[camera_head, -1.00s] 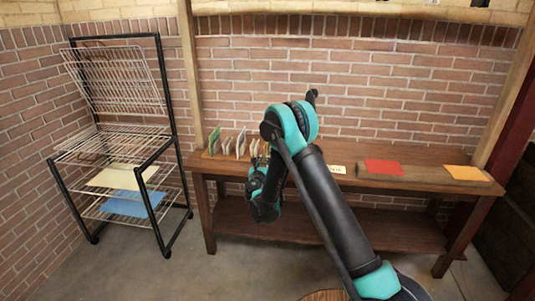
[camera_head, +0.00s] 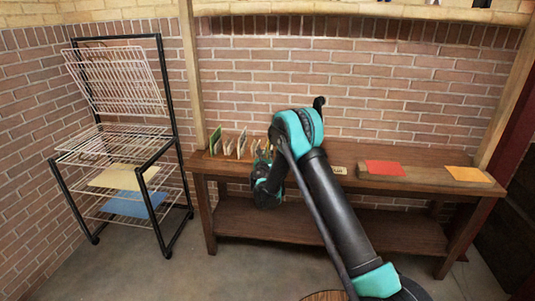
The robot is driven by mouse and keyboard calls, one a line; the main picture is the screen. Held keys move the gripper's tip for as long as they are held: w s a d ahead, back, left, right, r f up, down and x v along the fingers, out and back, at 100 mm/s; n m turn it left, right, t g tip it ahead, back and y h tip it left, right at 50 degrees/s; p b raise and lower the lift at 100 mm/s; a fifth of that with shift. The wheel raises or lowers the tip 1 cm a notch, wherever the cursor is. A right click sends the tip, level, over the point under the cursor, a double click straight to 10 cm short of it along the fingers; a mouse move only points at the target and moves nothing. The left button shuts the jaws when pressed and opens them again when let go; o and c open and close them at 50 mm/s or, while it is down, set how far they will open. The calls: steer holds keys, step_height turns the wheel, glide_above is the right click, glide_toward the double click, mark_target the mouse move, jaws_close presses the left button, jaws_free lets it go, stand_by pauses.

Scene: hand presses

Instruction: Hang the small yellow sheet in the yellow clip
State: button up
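A small orange-yellow sheet (camera_head: 468,174) lies flat at the right end of the wooden bench. A larger pale yellow sheet (camera_head: 124,177) lies on a shelf of the wire rack at left. A row of upright clips or cards (camera_head: 228,146), one green and others pale, stands at the bench's left end; I cannot make out which is the yellow clip. My gripper (camera_head: 263,160) is at the right end of this row, mostly hidden by my wrist. Its fingers are too small and covered to tell whether they are open or hold anything.
A red sheet (camera_head: 384,168) lies on the bench, with a small pale label (camera_head: 338,170) to its left. A blue sheet (camera_head: 135,203) lies lower in the wire rack (camera_head: 160,122). The bench's lower shelf (camera_head: 340,226) looks bare where visible. A post stands at each bench end.

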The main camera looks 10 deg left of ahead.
steer(key=shift+c, duration=0.9)
jaws_close()
steer(key=shift+r, duration=0.1)
step_height(320, 180, up, 7)
steer(key=shift+r, duration=0.15)
steer(key=s, duration=0.7)
steer(key=shift+a, duration=0.15)
